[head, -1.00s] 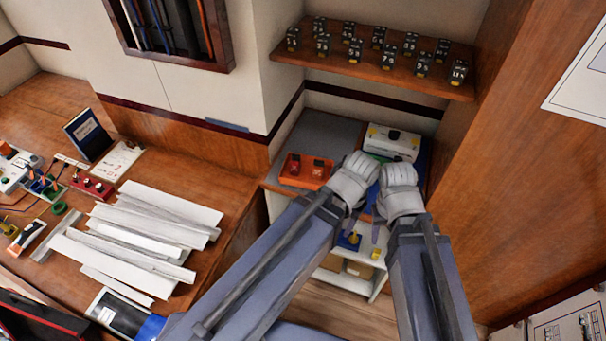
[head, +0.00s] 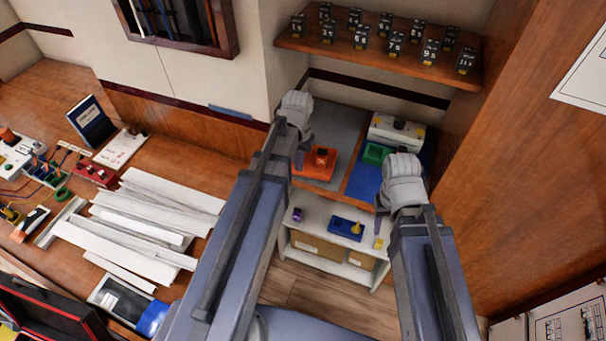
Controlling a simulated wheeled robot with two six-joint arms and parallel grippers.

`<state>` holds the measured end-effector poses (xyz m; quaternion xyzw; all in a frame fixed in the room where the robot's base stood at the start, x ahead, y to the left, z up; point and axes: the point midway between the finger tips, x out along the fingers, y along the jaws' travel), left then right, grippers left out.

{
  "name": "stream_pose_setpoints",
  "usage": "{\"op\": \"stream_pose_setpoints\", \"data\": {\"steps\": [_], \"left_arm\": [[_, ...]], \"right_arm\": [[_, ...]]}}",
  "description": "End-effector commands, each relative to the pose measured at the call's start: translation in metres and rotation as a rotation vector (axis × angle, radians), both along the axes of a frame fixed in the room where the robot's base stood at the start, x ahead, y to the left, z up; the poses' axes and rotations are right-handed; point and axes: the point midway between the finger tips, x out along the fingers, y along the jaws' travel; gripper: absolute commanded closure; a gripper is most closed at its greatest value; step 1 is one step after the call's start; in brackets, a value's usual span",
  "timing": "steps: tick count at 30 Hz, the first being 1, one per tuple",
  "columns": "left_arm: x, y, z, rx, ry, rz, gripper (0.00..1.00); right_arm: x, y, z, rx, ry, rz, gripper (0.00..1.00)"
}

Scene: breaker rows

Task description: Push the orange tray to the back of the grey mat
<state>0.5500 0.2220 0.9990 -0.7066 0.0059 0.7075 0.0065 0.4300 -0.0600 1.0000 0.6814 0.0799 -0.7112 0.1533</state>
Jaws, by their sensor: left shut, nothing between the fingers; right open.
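The orange tray (head: 318,174) lies on the front part of the grey mat (head: 342,122), with bare mat behind it. A red item with a dark top (head: 321,156) shows in the tray. My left gripper (head: 300,158) is shut and empty at the tray's left side. Its wrist and forearm cover the tray's left end, so I cannot tell whether the fingers touch it. My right gripper (head: 380,203) is open and empty, pointing down over the front of the blue mat (head: 366,183), right of the tray.
On the blue mat stand a green container (head: 375,153) and a white device (head: 397,131). A shelf with several black breakers (head: 395,44) hangs above the back. A low white shelf (head: 325,228) stands in front. White strips (head: 135,225) cover the left bench.

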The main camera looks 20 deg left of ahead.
Motion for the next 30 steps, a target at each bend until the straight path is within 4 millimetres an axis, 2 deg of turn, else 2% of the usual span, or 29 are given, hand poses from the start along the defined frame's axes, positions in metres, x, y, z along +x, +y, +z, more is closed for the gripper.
{"op": "stream_pose_setpoints", "data": {"steps": [8,14,30], "left_arm": [[0.001,0.002,-0.003,-0.001,-0.001,0.003,1.00],[0.001,0.002,-0.018,-0.001,-0.001,0.003,1.00],[0.001,0.002,-0.092,-0.001,-0.001,0.003,1.00]], "right_arm": [[0.000,0.000,-0.003,0.000,0.000,0.000,0.50],[0.000,0.000,-0.018,0.000,0.000,-0.001,0.50],[0.000,0.000,-0.092,0.000,0.000,-0.001,0.50]]}}
